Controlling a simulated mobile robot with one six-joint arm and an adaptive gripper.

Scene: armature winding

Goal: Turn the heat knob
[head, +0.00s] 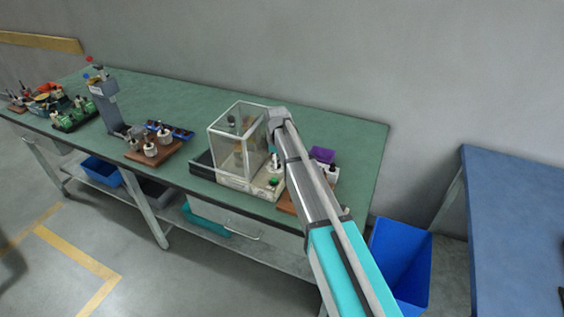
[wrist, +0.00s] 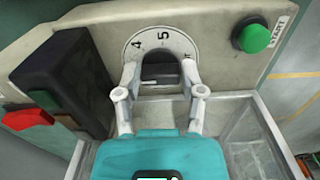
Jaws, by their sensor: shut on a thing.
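The heat knob (wrist: 162,72) is dark and sits at the centre of a pale round dial (wrist: 150,37) marked with numbers, 4 and 5 among them. My gripper (wrist: 160,82) has a white finger on each side of the knob and is shut on it. The fingers and the teal gripper body hide the lower part of the dial, so I cannot read the knob's setting. In the head view, my gripper (head: 275,160) is over the front panel of the glass-walled machine (head: 222,178), largely hidden beside my arm.
A green START button (wrist: 254,38) is right of the dial. A black block (wrist: 62,78) and a red part (wrist: 28,119) are at left. On the green bench (head: 345,140), a wooden block with metal parts (head: 152,154) stands left of the machine. A blue bin (head: 405,250) is below right.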

